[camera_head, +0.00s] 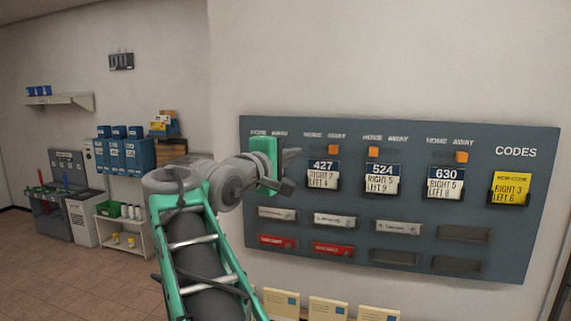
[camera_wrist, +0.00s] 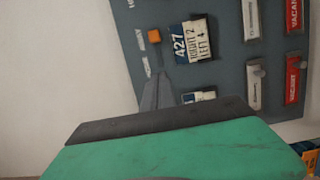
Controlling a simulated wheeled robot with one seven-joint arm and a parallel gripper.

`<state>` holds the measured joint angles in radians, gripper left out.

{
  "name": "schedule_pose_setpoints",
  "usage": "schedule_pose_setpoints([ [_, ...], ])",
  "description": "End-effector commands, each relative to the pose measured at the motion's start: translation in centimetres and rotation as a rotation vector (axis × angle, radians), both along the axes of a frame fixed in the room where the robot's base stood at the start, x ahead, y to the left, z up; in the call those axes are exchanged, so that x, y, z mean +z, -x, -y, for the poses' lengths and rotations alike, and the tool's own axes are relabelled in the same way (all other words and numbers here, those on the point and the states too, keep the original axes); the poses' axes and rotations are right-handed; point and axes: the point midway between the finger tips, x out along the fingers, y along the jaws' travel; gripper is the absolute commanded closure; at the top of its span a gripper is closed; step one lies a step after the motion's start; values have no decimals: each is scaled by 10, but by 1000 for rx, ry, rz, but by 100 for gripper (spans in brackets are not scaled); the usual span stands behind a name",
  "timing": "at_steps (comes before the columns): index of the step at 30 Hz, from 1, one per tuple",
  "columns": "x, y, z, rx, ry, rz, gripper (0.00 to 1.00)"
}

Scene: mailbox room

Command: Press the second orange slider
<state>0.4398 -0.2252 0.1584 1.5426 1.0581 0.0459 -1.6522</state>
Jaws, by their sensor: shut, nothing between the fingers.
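A dark grey wall panel (camera_head: 410,250) carries a row of orange sliders under HOME/AWAY markings. The slider above card 427 (camera_head: 333,149) sits to the right, under AWAY; it also shows in the wrist view (camera_wrist: 154,35). The slider above card 524 (camera_head: 373,152) sits to the left, under HOME. The slider above card 630 (camera_head: 461,157) sits to the right. My gripper (camera_head: 289,170) is shut and empty before the panel's left column, left of card 427, and hides that column's slider area. In the wrist view its fingers (camera_wrist: 157,92) point at the panel; I cannot tell whether they touch.
Below are silver nameplates (camera_head: 334,221) and red plates (camera_head: 332,249). A yellow codes card (camera_head: 510,188) hangs at the panel's right. Cream-coloured cards (camera_head: 329,308) show below the panel. Blue boxes (camera_head: 125,155) and a shelf (camera_head: 60,101) stand far left, with bare floor before them.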

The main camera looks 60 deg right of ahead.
Motion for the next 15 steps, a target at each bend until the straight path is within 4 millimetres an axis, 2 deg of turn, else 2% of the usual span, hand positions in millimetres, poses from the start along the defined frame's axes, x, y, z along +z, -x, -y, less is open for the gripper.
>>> schedule_pose_setpoints([
  [3,-3,-1,-21,6,-1,-2,100],
  [6,-2,1,-28,2,-2,-3,100],
  [15,-1,3,-30,-2,-2,-3,100],
])
